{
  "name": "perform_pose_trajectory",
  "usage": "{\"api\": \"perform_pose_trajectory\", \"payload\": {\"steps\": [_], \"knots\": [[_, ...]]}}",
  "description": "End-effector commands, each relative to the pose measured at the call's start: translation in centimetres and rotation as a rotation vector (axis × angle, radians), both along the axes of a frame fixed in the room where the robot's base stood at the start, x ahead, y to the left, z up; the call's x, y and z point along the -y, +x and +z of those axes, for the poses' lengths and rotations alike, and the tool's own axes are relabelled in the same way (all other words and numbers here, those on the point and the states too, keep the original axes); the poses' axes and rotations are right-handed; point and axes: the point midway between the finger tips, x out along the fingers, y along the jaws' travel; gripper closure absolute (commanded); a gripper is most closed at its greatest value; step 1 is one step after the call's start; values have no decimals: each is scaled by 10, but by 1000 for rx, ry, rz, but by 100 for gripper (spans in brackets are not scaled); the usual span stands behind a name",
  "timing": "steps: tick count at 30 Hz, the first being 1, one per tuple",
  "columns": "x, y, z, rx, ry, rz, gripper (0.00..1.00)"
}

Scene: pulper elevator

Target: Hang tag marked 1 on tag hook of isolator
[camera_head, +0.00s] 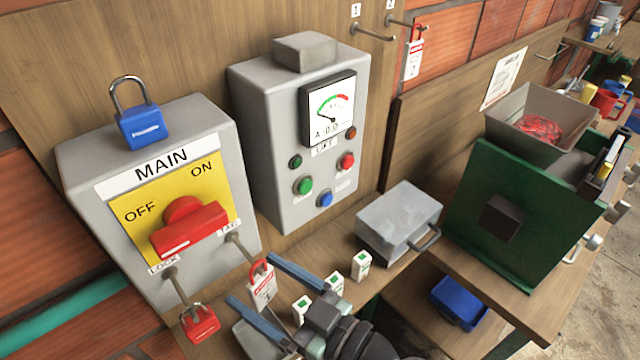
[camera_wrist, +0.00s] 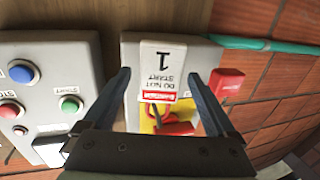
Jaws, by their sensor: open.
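The isolator (camera_head: 80,165) is a grey box marked MAIN with a yellow plate and a red handle. Its tag hook (camera_head: 238,244) sticks out at the lower right of the plate. The white and red tag marked 1 (camera_head: 262,292) is at the outer end of this hook, its red loop apparently around it. In the wrist view the tag (camera_wrist: 166,68) shows upside down, with 1 and DO NOT START readable. My gripper (camera_head: 251,279) is open, its fingers on either side of the tag with gaps; it also shows in the wrist view (camera_wrist: 158,74).
A red padlock (camera_head: 201,323) hangs on the lock hook. A blue padlock (camera_head: 142,125) stands on the isolator. Wall hook 1 (camera_head: 375,34) is empty; hook 2 holds another tag (camera_head: 413,60). A control box (camera_head: 255,130), a grey box (camera_head: 395,225) and small white blocks (camera_head: 361,265) are nearby.

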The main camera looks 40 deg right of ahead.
Motion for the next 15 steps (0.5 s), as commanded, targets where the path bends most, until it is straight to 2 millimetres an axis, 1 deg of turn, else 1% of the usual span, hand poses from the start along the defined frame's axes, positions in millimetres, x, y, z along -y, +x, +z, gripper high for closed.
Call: {"api": "perform_pose_trajectory", "payload": {"steps": [1, 5, 9, 15], "knots": [[3, -7, -4, -1, -1, -3, 8], [11, -32, -7, 0, -2, -5, 8], [20, -63, -7, -1, -2, -5, 8], [30, -98, -4, -1, -1, -4, 8]]}}
